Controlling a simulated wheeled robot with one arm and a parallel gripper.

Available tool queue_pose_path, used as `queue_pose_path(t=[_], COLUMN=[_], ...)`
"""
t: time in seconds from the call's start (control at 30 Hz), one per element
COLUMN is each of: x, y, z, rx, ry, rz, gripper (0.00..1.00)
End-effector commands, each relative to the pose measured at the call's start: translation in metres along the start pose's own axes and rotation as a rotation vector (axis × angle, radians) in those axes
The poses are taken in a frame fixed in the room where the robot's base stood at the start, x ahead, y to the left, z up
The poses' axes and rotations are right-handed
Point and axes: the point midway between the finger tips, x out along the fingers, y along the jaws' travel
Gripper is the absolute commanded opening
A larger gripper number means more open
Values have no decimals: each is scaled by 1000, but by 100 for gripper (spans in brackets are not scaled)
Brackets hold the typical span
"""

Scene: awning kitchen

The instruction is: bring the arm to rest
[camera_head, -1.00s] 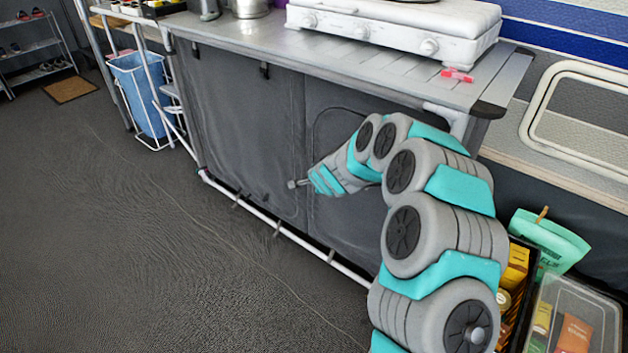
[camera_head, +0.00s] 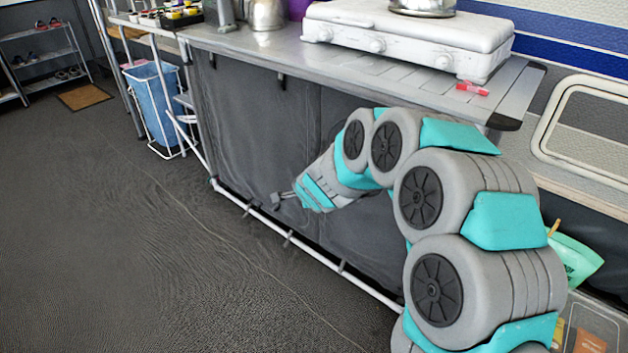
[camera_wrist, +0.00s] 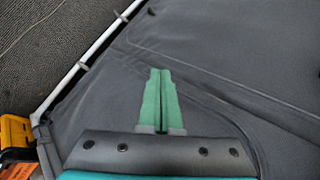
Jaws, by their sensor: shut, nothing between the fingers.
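My gripper (camera_head: 281,199) is at the end of my folded grey and teal arm, in front of the dark fabric side of the kitchen counter. It is well below the counter top and above the floor. In the wrist view my gripper (camera_wrist: 161,75) shows two green fingers lying side by side, shut, with nothing between them. The dark fabric (camera_wrist: 215,50) fills most of the view beyond the fingertips. I cannot tell how far the fingertips are from it.
The counter (camera_head: 255,42) carries a white stove (camera_head: 410,28) and a red item (camera_head: 472,88). A blue bin (camera_head: 152,100) stands at the left. A mint bag (camera_head: 575,262) and a clear box (camera_head: 595,320) sit right of my arm. The floor (camera_head: 130,250) at left is clear.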

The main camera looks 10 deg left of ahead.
Motion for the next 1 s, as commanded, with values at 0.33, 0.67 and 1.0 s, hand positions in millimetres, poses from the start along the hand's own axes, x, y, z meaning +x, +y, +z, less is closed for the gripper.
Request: queue_pose_path(t=[0.33, 0.67, 1.0], x=[-36, -162, -297], y=[-9, 29, 142], z=[8, 11, -36], rx=[-104, -522, -909], ry=[-92, -335, -488], rz=[7, 109, 368], gripper=[0, 0, 0])
